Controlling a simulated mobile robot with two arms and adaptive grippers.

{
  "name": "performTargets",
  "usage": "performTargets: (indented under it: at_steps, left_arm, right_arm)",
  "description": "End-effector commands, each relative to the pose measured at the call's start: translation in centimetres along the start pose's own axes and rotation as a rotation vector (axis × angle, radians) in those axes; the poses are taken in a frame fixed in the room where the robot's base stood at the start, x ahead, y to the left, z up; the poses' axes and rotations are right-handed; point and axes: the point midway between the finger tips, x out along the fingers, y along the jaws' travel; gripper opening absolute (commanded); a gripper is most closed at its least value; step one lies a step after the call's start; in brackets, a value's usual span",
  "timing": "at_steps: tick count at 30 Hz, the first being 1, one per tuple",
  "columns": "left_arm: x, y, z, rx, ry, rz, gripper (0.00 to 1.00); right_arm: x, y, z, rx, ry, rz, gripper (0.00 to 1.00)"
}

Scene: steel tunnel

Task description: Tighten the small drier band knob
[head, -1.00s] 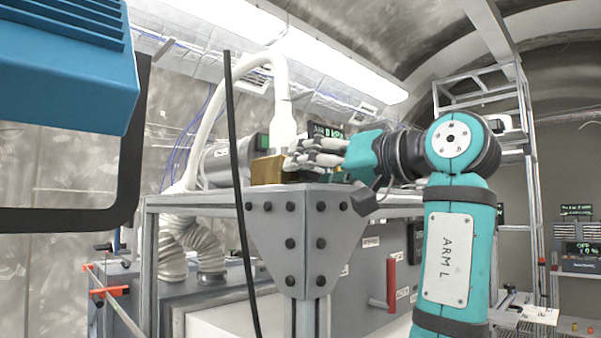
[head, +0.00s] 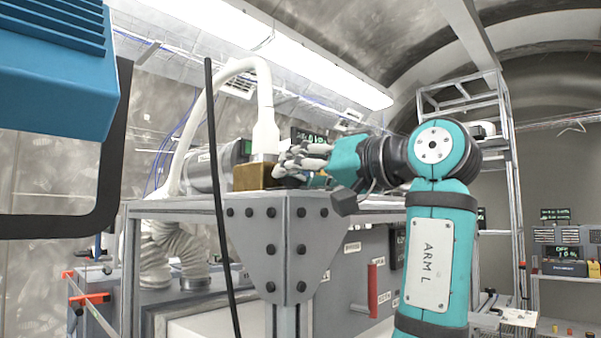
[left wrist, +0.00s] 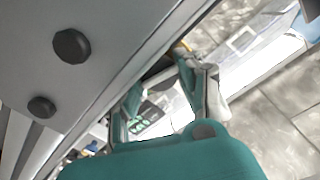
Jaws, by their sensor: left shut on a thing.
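My left gripper (head: 286,163) is up at the top of the grey frame, its pale fingers closed close beside a brass block (head: 257,178). A white nozzle (head: 265,137) on a white hose stands just behind the block. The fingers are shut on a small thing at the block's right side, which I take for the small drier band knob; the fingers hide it. In the left wrist view the teal fingers of the gripper (left wrist: 165,75) reach up past a grey beam, with a small yellowish bit at the far finger's tip. My right gripper is not in view.
A bolted corner plate (head: 280,250) of the frame stands below the gripper. A black cable (head: 217,190) hangs in front. A blue ribbed box (head: 50,65) fills the upper left. A panel with a red handle (head: 373,290) is below right. A shelf rack (head: 465,105) stands behind.

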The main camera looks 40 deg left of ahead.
Motion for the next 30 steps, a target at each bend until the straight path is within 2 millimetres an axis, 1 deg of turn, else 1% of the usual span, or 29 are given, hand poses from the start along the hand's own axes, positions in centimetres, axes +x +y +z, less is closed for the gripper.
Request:
performTargets:
  at_steps: [8,9,12,14,19,22,30]
  left_arm:
    - [0.1,0.0,0.0,0.015,-0.002,-0.001,0.04]
    - [0.1,0.0,0.0,0.015,-0.002,-0.001,0.4]
    - [0.1,0.0,0.0,0.015,-0.002,-0.001,0.54]
    - [0.1,0.0,0.0,0.014,-0.002,-0.001,0.6]
    - [0.1,0.0,0.0,0.014,-0.002,0.0,0.6]
    - [0.0,0.0,0.0,0.014,-0.002,0.0,0.6]
    - [0.0,0.0,0.0,-0.009,-0.001,0.0,0.6]
  right_arm:
    - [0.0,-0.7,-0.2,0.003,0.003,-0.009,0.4]
    - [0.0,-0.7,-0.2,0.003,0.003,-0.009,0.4]
    - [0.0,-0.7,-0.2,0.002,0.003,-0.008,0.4]
    - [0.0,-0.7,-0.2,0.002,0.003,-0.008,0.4]
    - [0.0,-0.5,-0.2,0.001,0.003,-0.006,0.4]
    - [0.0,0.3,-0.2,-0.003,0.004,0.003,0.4]
    - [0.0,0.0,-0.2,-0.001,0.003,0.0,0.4]
